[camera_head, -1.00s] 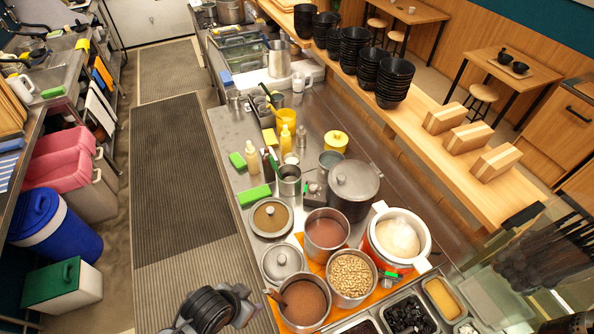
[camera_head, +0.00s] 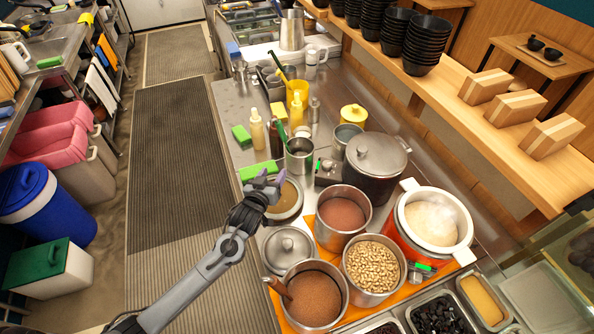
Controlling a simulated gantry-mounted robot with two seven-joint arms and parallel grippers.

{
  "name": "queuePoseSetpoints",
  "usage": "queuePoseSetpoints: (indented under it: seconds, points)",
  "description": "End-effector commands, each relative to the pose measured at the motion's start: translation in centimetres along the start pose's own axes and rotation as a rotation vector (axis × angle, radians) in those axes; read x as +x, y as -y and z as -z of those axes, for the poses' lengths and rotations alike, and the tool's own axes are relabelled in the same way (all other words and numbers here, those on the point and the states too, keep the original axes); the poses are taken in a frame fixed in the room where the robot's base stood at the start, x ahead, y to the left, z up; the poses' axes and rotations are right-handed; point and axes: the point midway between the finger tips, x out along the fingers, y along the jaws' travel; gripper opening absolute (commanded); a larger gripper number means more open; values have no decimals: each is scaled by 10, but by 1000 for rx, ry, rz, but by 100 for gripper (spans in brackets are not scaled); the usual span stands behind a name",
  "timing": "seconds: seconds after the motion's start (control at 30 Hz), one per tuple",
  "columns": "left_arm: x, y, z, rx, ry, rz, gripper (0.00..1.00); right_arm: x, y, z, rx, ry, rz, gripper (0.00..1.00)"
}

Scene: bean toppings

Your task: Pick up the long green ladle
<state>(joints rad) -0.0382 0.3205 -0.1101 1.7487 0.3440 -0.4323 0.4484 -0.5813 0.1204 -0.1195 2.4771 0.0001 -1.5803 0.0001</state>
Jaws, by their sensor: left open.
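My left gripper (camera_head: 267,180) is open and empty, with purplish fingertips. In the picture it is below and left of the pot, above the container of brown liquid (camera_head: 285,205). It appears apart from the ladle. My right gripper is out of view.
Green blocks (camera_head: 260,171) and sauce bottles (camera_head: 257,130) stand left of the metal pot. A large lidded pot (camera_head: 374,165) is to its right. Pots of brown contents (camera_head: 342,213) and beans (camera_head: 373,266) crowd the front. The counter's back left (camera_head: 232,105) has bare room.

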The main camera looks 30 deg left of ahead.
Motion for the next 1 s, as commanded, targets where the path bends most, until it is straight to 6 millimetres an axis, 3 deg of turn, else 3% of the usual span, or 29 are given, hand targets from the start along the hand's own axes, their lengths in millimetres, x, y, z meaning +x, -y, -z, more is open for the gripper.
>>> queuePoseSetpoints:
  seconds: [0.03, 0.2, 0.3, 0.8, 1.0]
  points:
    - [20, 8, -6, -2, -51, 4, 57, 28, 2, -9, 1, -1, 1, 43]
    - [54, 17, 21, -7, -167, 13, 57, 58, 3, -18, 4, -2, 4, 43]
    - [64, 20, 32, -9, -202, 16, 57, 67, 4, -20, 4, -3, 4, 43]
    - [117, 22, 56, -10, -231, 19, 57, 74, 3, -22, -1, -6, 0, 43]
    - [126, 22, 58, -9, -230, 19, 57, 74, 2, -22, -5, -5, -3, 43]
